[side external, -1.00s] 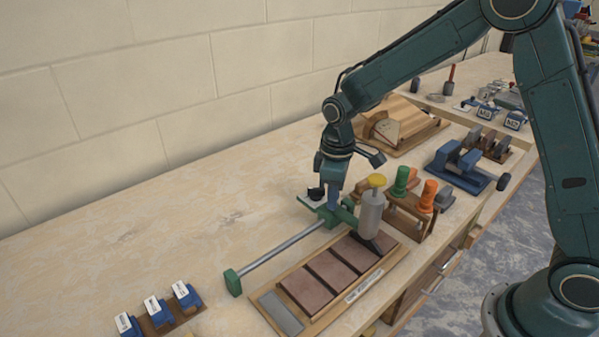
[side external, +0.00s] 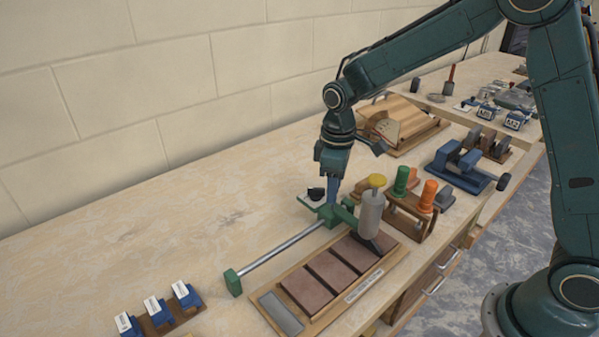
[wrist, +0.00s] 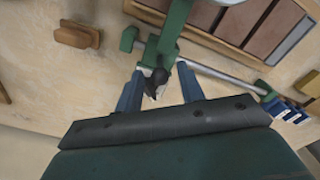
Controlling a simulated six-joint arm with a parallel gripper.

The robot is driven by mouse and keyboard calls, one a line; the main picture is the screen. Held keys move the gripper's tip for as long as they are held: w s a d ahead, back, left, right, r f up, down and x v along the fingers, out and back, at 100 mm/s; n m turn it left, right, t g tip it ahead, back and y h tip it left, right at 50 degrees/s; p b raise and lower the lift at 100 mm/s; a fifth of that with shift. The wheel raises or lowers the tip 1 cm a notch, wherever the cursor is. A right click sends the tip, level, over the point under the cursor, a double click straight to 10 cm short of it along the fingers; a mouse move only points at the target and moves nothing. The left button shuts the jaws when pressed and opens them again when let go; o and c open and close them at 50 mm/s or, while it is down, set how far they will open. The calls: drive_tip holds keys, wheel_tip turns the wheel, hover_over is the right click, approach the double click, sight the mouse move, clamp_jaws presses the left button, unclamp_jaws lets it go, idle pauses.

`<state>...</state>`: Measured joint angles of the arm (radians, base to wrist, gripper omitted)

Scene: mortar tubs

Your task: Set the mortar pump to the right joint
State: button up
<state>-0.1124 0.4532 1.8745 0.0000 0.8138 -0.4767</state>
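The mortar pump (side external: 371,213) is an upright grey cylinder with a yellow cap, carried by a green carriage (side external: 329,214) on a steel rail (side external: 280,246). Its dark nozzle is low over the right end of the brick tray (side external: 263,303), near the rightmost joint; exact alignment is hard to tell. A black knob (wrist: 157,80) stands on the carriage; it also shows in the side view (side external: 316,193). My gripper (wrist: 160,79) is open, with its blue fingers apart on either side of the knob in the wrist view. Contact between them is not visible.
Blue labelled blocks (side external: 156,307) sit at the front left. A wooden piece (side external: 402,125) lies behind my gripper. The bench left of the rail is clear.

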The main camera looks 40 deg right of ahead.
wheel_tip(320, 180, up, 11)
idle(0.5)
drive_tip(key=shift+r, duration=0.1)
drive_tip(key=s+d+r+m+t, duration=0.3)
drive_tip(key=s+r, duration=0.4)
drive_tip(key=s, duration=0.5)
drive_tip(key=s+d+f+m+t, duration=0.2)
drive_tip(key=s+m, duration=0.1)
drive_tip(key=s, duration=1)
drive_tip(key=shift+s+m+t, duration=0.2)
drive_tip(key=shift+m+t, duration=0.1)
drive_tip(key=shift+m, duration=0.1)
